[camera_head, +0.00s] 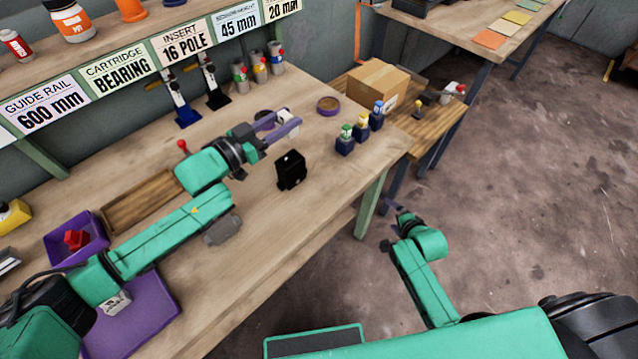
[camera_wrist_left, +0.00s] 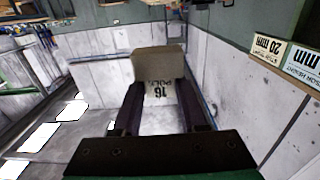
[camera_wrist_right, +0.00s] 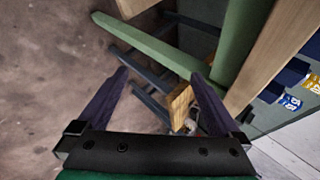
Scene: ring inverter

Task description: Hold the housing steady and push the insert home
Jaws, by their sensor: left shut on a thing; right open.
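My left gripper (camera_head: 277,129) is shut on a pale insert (camera_head: 286,116) above the bench. In the left wrist view the insert (camera_wrist_left: 158,66) is a grey-beige block between the two dark fingers, with a white label reading 16 and part of a word. A black block (camera_head: 291,170), which looks like the housing, stands on the bench just in front of and below the left gripper, apart from the insert. My right gripper (camera_head: 393,224) is open and empty, out over the floor beyond the bench's right edge; its spread fingers also show in the right wrist view (camera_wrist_right: 163,100).
Toggle clamps (camera_head: 182,105) and grey cylinders (camera_head: 258,70) line the back. A cardboard box (camera_head: 378,86) sits on a side table. Bench around the black block is clear.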

